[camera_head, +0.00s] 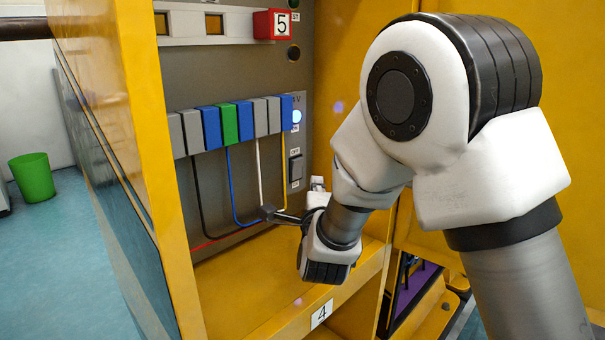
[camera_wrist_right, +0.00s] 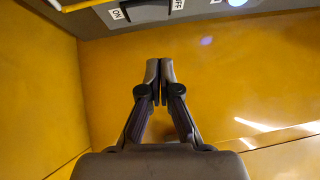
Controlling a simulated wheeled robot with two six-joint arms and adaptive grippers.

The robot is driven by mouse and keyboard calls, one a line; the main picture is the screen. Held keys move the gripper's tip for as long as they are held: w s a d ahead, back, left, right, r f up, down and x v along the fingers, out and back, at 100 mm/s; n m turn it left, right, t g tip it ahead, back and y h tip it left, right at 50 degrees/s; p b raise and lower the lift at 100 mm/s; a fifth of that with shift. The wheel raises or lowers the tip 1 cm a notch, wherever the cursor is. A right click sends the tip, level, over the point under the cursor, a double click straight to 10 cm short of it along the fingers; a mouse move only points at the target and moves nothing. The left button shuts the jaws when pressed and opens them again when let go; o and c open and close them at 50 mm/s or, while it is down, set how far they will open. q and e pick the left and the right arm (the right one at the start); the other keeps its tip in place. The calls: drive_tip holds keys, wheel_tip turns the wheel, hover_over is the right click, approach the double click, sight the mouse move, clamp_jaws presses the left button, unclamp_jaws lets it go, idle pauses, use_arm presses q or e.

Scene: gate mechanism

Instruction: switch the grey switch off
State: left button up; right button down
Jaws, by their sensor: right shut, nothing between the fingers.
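The grey switch (camera_head: 296,168) is a dark rocker on the grey panel's right edge, with a small white label above and below it. In the right wrist view, part of the switch (camera_wrist_right: 147,12) shows at the top edge, between the labels ON and OFF. I cannot tell which way the rocker is tipped. My right gripper (camera_head: 268,213) is shut and empty, below and left of the switch and apart from it. Its closed fingertips (camera_wrist_right: 160,68) also show in the right wrist view. My left gripper is not in view.
A blue-white light (camera_head: 297,116) glows above the switch. A row of grey, blue and green blocks (camera_head: 229,124) with hanging wires lies left of it. A red box marked 5 (camera_head: 272,24) is higher up. Yellow cabinet walls (camera_head: 130,90) enclose the panel; a yellow ledge (camera_head: 240,290) lies below.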

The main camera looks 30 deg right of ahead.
sight(303, 163)
drive_tip(key=w, duration=0.4)
drive_tip(key=w+b, duration=0.1)
drive_tip(key=w, duration=0.1)
drive_tip(key=shift+w+d+r, duration=0.1)
drive_tip(key=shift+w+r, duration=0.2)
drive_tip(key=shift+r, duration=0.1)
drive_tip(key=shift+w, duration=0.15)
drive_tip(key=shift+r, duration=0.1)
